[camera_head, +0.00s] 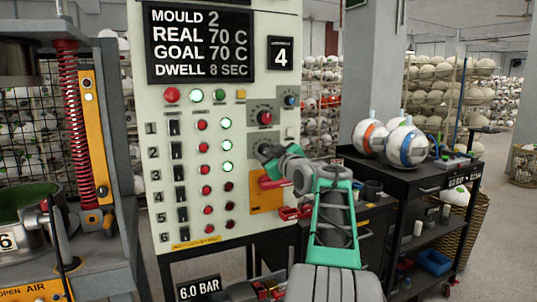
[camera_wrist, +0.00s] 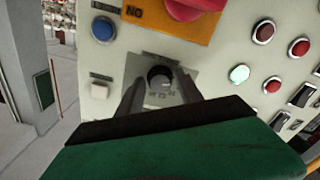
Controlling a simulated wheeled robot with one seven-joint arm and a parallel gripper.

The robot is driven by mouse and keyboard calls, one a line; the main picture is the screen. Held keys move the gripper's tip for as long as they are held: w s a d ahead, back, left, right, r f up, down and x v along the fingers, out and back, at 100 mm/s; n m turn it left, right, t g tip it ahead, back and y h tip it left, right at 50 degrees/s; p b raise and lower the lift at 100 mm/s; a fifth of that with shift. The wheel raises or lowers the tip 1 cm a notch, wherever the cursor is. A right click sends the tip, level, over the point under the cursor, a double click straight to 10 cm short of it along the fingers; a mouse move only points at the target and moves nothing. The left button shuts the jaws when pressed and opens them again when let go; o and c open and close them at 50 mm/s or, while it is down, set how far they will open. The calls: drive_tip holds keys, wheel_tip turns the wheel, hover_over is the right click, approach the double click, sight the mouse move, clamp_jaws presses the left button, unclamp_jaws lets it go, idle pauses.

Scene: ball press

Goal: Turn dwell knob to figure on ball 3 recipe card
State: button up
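The cream control panel (camera_head: 155,100) carries a black display (camera_head: 200,44) reading MOULD 2, REAL 70 C, GOAL 70 C, DWELL 8 SEC. In the wrist view a black round knob (camera_wrist: 160,76) sits on a grey plate (camera_wrist: 203,75) with small markings I cannot read. My gripper (camera_wrist: 159,84) is open, with one finger on each side of this knob; I cannot tell whether they touch it. I cannot make out a ball 3 recipe card.
Above my gripper is a red-capped knob (camera_head: 265,117). Below is an orange plate (camera_head: 266,200) with a red handle (camera_head: 272,182). A blue button (camera_wrist: 103,28) is near the fingers. A black cart (camera_head: 400,180) with balls stands right, the press column (camera_head: 97,135) left.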

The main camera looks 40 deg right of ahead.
drive_tip(key=shift+o, duration=0.8)
drive_tip(key=b+v, duration=0.1)
drive_tip(key=v, duration=0.7)
drive_tip(key=shift+b, duration=0.3)
drive_tip(key=shift+w, duration=0.1)
